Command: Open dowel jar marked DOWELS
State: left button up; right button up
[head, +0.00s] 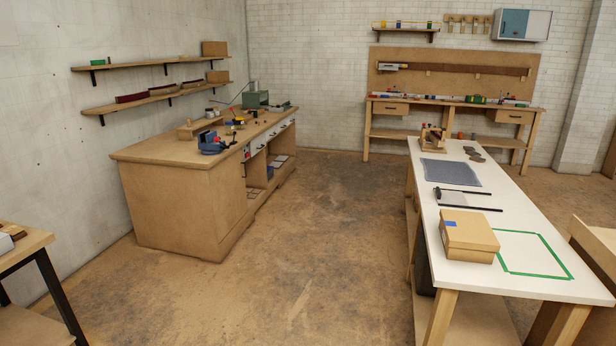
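I cannot pick out a jar marked DOWELS; no label is readable at this distance. Small jar-like items (210,112) stand near the back edge of the wooden workbench (165,148) on the left, too small to identify. Neither of my grippers is in view.
A white-topped table (510,235) on the right holds a cardboard box (468,233), a grey mat (450,172) and a green tape outline (535,254). A blue vise (211,142) sits on the left workbench. The floor (310,220) between them is clear.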

aim_at(229, 129)
jog(key=i+u, duration=0.15)
jog(key=i, duration=0.95)
jog(key=i+u, duration=0.2)
jog(key=i, duration=0.95)
jog(key=i+l+z, duration=0.2)
jog(key=i, duration=0.55)
jog(key=i+j+z, duration=0.1)
jog(key=i+z, duration=0.15)
jog(key=i, duration=0.45)
jog(key=i+j+z, duration=0.2)
jog(key=i, duration=2.75)
jog(key=i+l, duration=0.2)
jog(key=i, duration=0.55)
jog(key=i+l+z, duration=0.15)
jog(key=i, duration=0.65)
jog(key=u, duration=3.15)
